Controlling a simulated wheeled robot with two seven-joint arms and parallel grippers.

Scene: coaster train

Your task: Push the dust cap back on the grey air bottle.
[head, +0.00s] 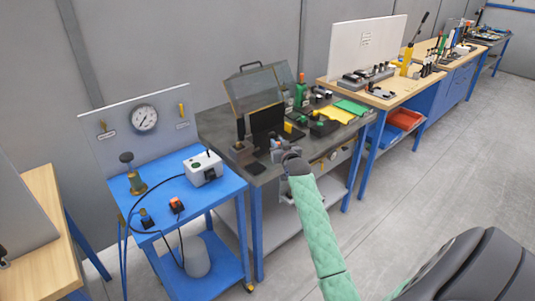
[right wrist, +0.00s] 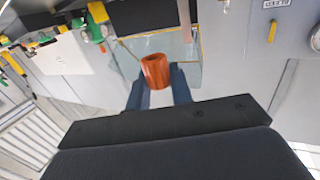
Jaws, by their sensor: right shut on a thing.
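My right gripper (head: 291,164) is over the front edge of the grey workbench, at the end of my green-sleeved arm; its fingers are too small to make out there. In the right wrist view my right gripper (right wrist: 158,86) is shut on an orange-brown hollow cap (right wrist: 155,70), held between its two dark blue fingers. The cap looks clear of any surface. I cannot pick out the grey air bottle for certain. A grey cylinder (head: 196,257) stands on the blue cart's lower shelf, but I cannot tell what it is. My left gripper is out of view.
The blue cart (head: 225,185) at left bears a white box (head: 203,168) and cables. Open floor lies at right.

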